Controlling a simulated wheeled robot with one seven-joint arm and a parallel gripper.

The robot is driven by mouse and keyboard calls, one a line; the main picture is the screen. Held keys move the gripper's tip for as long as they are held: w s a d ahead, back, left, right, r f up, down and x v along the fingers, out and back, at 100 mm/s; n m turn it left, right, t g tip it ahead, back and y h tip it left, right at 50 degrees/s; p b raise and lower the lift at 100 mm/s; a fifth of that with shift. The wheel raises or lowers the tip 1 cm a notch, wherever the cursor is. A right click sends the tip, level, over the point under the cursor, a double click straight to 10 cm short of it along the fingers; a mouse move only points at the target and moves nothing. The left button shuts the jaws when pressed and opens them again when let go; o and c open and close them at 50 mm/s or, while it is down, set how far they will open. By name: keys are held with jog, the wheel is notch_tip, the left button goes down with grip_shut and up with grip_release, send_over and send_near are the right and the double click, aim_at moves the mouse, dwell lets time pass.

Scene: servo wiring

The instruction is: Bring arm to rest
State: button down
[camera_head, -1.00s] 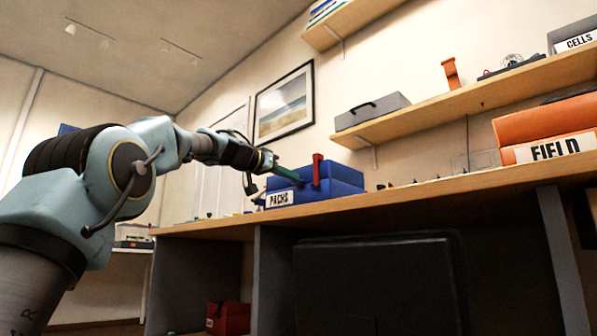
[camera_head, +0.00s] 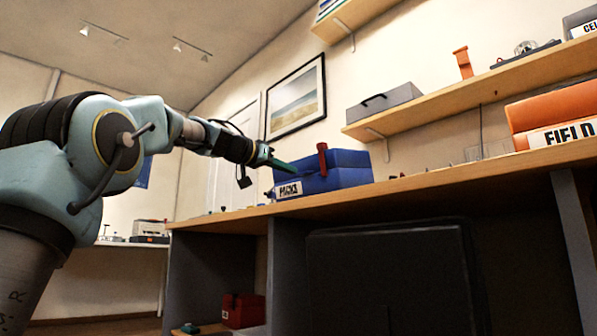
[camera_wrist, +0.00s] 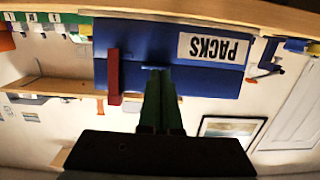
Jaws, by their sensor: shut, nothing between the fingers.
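My arm reaches from the left toward the bench in the head view. My gripper (camera_head: 283,165) has green fingers, shut and empty, in front of the blue box labelled PACKS (camera_head: 345,175). I cannot tell if the fingertips touch the box. A red upright piece (camera_head: 322,160) stands at the box's front; it also shows in the wrist view (camera_wrist: 113,75).
The wooden bench top (camera_head: 440,177) carries small parts and an orange FIELD case (camera_head: 560,110) at right. A shelf (camera_head: 470,97) above holds a grey case (camera_head: 384,104). A red box (camera_head: 243,310) sits in the compartment below.

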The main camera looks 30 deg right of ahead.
jog(key=s+a+r, duration=0.2)
jog(key=a, duration=0.3)
jog(key=shift+s+a, duration=0.15)
jog(key=shift+a, duration=0.1)
jog(key=shift+r, duration=0.1)
jog(key=w+a+f+n+y+p, duration=0.25)
jog(key=a+f+p, duration=0.2)
jog(key=f, duration=0.35)
jog(key=w+a+f+n+t+y+p, duration=0.1)
jog(key=w+a+f+n+y+p, duration=0.15)
jog(key=a+f+y, duration=0.4)
jog(key=w+a+f+n+y+p, duration=0.1)
jog(key=a+f+n+p, duration=0.25)
jog(key=f, duration=0.65)
jog(key=s+a+f+n+g+y+p, duration=0.3)
jog(key=s+a+f+p, duration=0.4)
jog(key=a+f, duration=0.55)
jog(key=s+a+f+n+g+y+p, duration=0.1)
jog(key=s+a+f+y+p, duration=0.1)
jog(key=s+a, duration=0.4)
jog(key=s+a+f+n+y+p, duration=0.1)
jog(key=s+a+f+p, duration=0.2)
jog(key=s, duration=0.6)
notch_tip(320, 180, up, 38)
jog(key=p, duration=3.6)
jog(key=shift+w+a, duration=0.35)
jog(key=shift+a, duration=0.1)
